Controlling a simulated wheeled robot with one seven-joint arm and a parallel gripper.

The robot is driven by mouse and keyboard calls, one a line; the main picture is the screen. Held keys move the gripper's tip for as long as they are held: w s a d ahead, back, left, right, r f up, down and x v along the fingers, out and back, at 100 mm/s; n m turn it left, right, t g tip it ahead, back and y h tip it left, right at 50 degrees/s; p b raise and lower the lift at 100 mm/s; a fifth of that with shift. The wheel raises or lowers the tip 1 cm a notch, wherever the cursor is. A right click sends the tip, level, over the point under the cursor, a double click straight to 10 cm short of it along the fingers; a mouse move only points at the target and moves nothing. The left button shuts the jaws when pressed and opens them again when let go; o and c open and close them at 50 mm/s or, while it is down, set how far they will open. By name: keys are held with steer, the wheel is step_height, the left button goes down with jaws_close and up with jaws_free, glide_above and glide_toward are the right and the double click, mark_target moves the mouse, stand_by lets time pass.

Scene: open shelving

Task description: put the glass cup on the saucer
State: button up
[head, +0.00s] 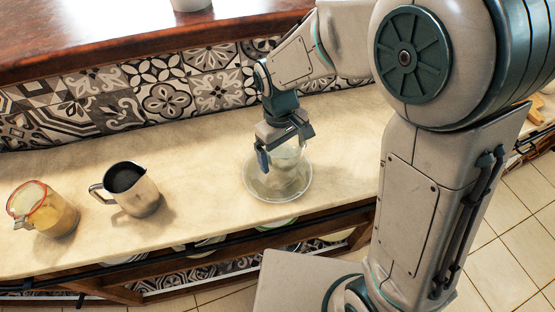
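The clear glass cup (289,172) is upright over the pale round saucer (256,190) on the stone counter. It appears to stand on the saucer, but its see-through base makes exact contact hard to judge. My gripper (284,147) points down at the top of the cup. Its two fingers are spread apart, one toward the left of the cup and one toward the upper right. The cup's upper part is between or just below them. I cannot tell whether the fingers press on the glass.
A metal pitcher (136,193) with dark contents and a glass jar (45,210) with a red rim stand on the counter at left. Patterned tiles (165,95) back the counter, below a wooden ledge (120,35). The counter between pitcher and saucer is clear.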

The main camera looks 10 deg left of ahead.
steer(key=shift+s+a+f, duration=0.3)
steer(key=shift+a+f, duration=0.15)
steer(key=shift+a, duration=0.2)
steer(key=shift+f+p, duration=0.3)
steer(key=shift+f, duration=1.65)
steer(key=shift+f, duration=0.15)
steer(key=shift+f, duration=0.15)
steer(key=o, duration=0.7)
steer(key=shift+o, duration=0.2)
step_height(320, 180, up, 13)
steer(key=w+a, duration=0.1)
steer(key=shift+f, duration=0.2)
steer(key=s+d+r+m+t, duration=0.1)
steer(key=s+d+m, duration=0.2)
steer(key=d, duration=0.4)
steer(key=s+d+r+m+t, duration=0.1)
steer(key=s+d+r+m, duration=0.1)
steer(key=d, duration=0.6)
steer(key=s+d+r+m+t+y, duration=0.1)
steer(key=s+d+m+t, duration=0.1)
steer(key=d, duration=0.6)
steer(key=shift+s+r+m, duration=0.15)
steer(key=shift+s+m, duration=0.7)
steer(key=shift+m, duration=0.45)
